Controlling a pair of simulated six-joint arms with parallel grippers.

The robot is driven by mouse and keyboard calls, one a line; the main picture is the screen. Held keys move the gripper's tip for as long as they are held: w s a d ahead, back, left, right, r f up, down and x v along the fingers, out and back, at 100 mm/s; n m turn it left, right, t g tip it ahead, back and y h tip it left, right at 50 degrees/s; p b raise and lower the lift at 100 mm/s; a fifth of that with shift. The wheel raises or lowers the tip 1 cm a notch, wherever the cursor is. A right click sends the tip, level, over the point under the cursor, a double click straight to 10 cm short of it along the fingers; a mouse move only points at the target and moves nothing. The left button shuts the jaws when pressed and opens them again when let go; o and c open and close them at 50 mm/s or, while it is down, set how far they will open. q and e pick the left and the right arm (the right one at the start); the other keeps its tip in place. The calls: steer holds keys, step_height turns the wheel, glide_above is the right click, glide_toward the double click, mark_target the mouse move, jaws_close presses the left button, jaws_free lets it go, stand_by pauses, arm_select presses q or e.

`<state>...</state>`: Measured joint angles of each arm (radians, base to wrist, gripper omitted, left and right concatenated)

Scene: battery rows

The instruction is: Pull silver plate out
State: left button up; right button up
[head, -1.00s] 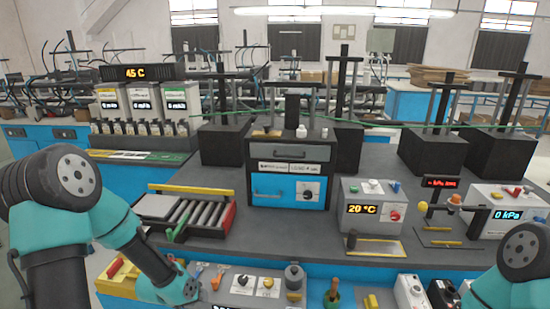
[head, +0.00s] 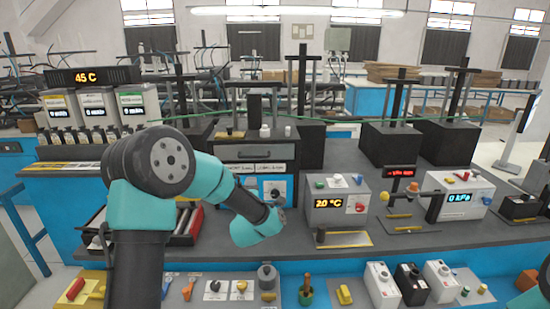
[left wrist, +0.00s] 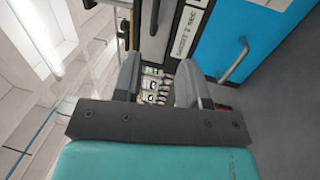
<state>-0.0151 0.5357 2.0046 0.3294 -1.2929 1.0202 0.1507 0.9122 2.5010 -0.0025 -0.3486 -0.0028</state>
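A silver-grey drawer front (head: 255,151) with a dark handle is in the upper part of the black box unit in the head view. In the left wrist view, a grey panel edge (left wrist: 166,22) lies beside the unit's white label. My left gripper (left wrist: 160,82) is open, its two grey fingers apart with nothing held between them. It is near the unit's front; I cannot tell whether it touches. In the head view my left arm covers the lower left of the unit and hides the fingers. My right gripper is not in view; only a bit of that arm shows at the right edge.
The unit's blue door (left wrist: 225,32) with its handle is close to my left gripper. A roller rack (head: 185,226) is partly hidden behind my left arm. A 20 °C box (head: 338,202) stands right of the unit.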

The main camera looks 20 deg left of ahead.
mark_target(254, 157)
arm_select(q)
steer(key=shift+d+r+n, duration=0.15)
steer(key=shift+r+n, duration=0.05)
steer(key=shift+n, duration=0.1)
steer(key=shift+w, duration=0.1)
steer(key=x, duration=1.7)
steer(key=shift+w+r, duration=0.1)
steer(key=shift+r, duration=0.05)
steer(key=shift+c, duration=0.3)
jaws_close()
